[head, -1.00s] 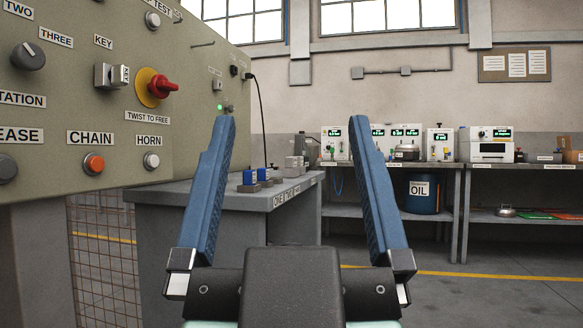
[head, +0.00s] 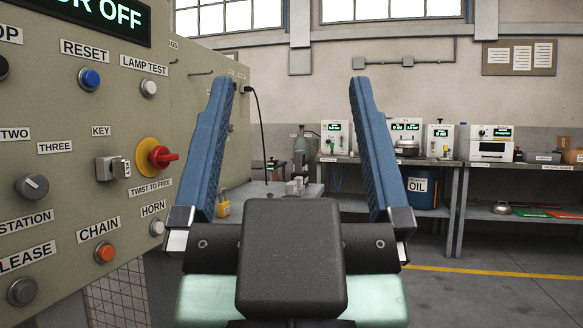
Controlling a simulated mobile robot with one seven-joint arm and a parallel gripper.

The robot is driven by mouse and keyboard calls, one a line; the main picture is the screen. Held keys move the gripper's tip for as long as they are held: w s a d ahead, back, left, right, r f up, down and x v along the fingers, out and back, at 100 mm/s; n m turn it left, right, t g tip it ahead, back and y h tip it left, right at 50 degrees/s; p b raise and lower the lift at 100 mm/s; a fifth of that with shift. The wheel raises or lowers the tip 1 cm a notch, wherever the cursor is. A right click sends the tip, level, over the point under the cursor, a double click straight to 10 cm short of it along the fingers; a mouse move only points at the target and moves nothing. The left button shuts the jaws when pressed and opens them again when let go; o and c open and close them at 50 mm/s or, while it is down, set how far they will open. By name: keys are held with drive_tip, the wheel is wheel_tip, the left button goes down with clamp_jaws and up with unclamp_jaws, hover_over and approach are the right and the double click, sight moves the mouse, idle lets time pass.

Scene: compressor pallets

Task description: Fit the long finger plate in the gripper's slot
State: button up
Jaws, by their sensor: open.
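My gripper (head: 290,88) is open in the head view. Its two long blue ribbed fingers stand upright and wide apart, each in a metal holder, with nothing between them. I cannot tell which piece is the long finger plate, and no loose plate shows clearly. The slot cannot be made out either. A grey bench (head: 262,188) stands beyond the fingers, mostly hidden by my gripper. Small grey blocks (head: 297,187) sit on its visible part.
A control panel (head: 60,150) with labelled buttons and a red emergency knob (head: 163,157) fills the left side, close to the left finger. A yellow padlock (head: 223,208) hangs low behind that finger. Benches with instruments (head: 490,150) and an oil drum (head: 424,187) stand farther back. Floor at right is clear.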

wheel_tip(320, 180, up, 39)
drive_tip(key=p, duration=3.6)
drive_tip(key=shift+p, duration=0.3)
drive_tip(key=shift+r, duration=0.1)
